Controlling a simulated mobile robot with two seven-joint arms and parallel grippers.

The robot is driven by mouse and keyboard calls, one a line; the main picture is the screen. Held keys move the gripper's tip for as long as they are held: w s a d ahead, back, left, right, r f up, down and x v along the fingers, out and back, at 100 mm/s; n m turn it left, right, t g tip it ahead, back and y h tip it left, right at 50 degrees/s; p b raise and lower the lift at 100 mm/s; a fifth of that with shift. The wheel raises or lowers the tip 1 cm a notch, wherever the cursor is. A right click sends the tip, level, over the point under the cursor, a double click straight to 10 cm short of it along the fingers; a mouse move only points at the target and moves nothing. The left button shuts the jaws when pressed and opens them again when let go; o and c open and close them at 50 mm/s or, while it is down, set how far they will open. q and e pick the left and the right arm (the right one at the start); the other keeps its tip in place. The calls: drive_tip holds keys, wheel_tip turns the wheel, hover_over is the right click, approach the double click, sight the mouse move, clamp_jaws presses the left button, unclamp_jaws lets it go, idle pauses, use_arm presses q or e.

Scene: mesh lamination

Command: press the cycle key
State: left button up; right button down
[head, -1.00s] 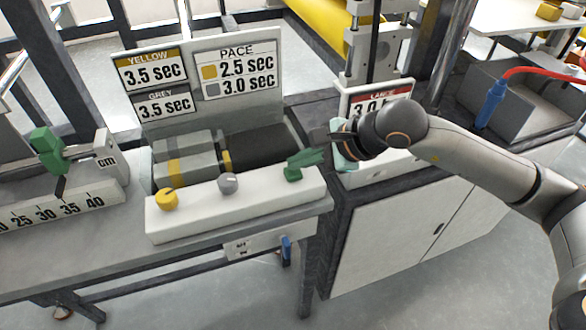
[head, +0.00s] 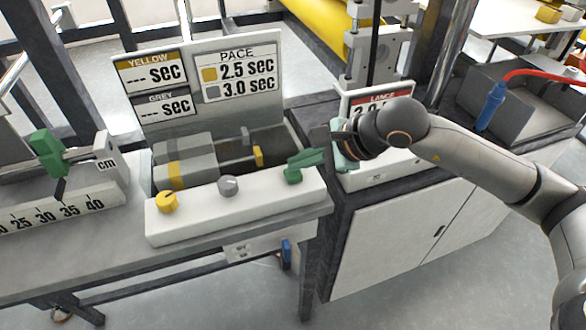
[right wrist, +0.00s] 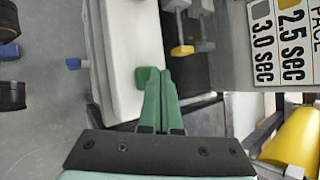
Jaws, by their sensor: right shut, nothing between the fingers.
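The green cycle key (head: 292,176) sits at the right end of the white control panel (head: 235,207). My right gripper (head: 300,161) comes in from the right, its green fingers shut and empty. Its fingertips are at the key and seem to touch it; I cannot tell how far the key is pressed. In the right wrist view the shut fingers (right wrist: 158,78) reach the panel's edge beside the green key (right wrist: 146,76). The yellow and grey timer displays (head: 152,88) read "--- sec". My left gripper is not in view.
A yellow knob (head: 167,202) and a grey knob (head: 228,186) stand on the panel. Behind it is a bay with grey and yellow-tipped parts (head: 185,160). A ruler with a green slider (head: 47,150) lies left. A lance display (head: 376,106) stands behind my right arm.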

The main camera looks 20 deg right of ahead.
sight(299, 173)
drive_tip(key=shift+r, duration=0.5)
drive_tip(key=shift+r+p, duration=1.45)
drive_tip(key=shift+r, duration=1.1)
